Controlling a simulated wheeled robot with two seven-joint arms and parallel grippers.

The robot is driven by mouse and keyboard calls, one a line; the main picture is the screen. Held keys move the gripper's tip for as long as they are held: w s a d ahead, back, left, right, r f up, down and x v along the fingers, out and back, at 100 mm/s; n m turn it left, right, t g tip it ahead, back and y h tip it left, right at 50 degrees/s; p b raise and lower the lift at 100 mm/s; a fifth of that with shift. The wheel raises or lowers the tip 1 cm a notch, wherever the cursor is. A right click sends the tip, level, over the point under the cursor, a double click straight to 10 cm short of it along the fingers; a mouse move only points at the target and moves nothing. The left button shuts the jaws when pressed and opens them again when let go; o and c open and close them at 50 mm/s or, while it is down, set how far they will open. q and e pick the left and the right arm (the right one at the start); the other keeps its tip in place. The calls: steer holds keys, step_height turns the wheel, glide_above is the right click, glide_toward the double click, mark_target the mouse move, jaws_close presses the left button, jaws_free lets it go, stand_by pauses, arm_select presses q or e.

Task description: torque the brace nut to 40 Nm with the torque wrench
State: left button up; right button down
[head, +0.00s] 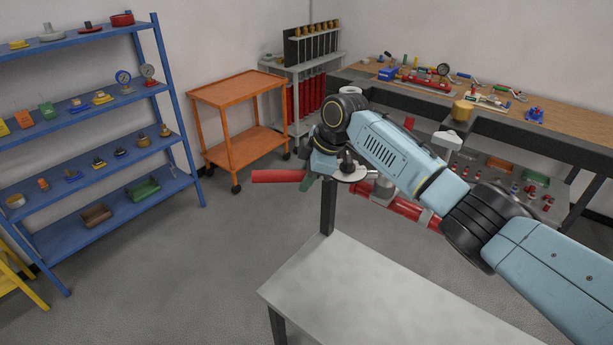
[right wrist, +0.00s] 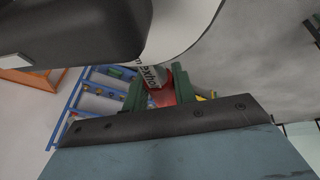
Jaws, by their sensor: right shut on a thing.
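My right gripper (head: 307,181) has green fingers and is shut on a red bar (head: 277,176), which sticks out to the left. In the right wrist view the red piece (right wrist: 161,95) lies between the green fingers. It looks like the torque wrench's handle, but its head is hidden, so I cannot be sure. A red pipe (head: 405,207) with grey fittings shows behind and below my right arm. The brace nut cannot be made out; my wrist and forearm cover much of that area. My left gripper is not in view.
A bare grey table (head: 370,290) stands in front. A blue shelf rack (head: 95,148) with valves and gauges is at left, an orange cart (head: 236,92) behind. A wooden-topped workbench (head: 560,122) with tools runs along the back right. The floor at left centre is clear.

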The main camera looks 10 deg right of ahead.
steer(key=shift+w+r, duration=0.15)
steer(key=shift+w, duration=0.15)
stand_by(0.4)
steer(key=shift+w+d+m, duration=0.25)
steer(key=shift+w+m, duration=0.55)
steer(key=shift+w, duration=0.2)
steer(key=shift+s+a+n, duration=0.2)
steer(key=shift+s+n, duration=0.3)
steer(key=shift+s, duration=0.25)
steer(key=shift+r, duration=0.1)
stand_by(0.5)
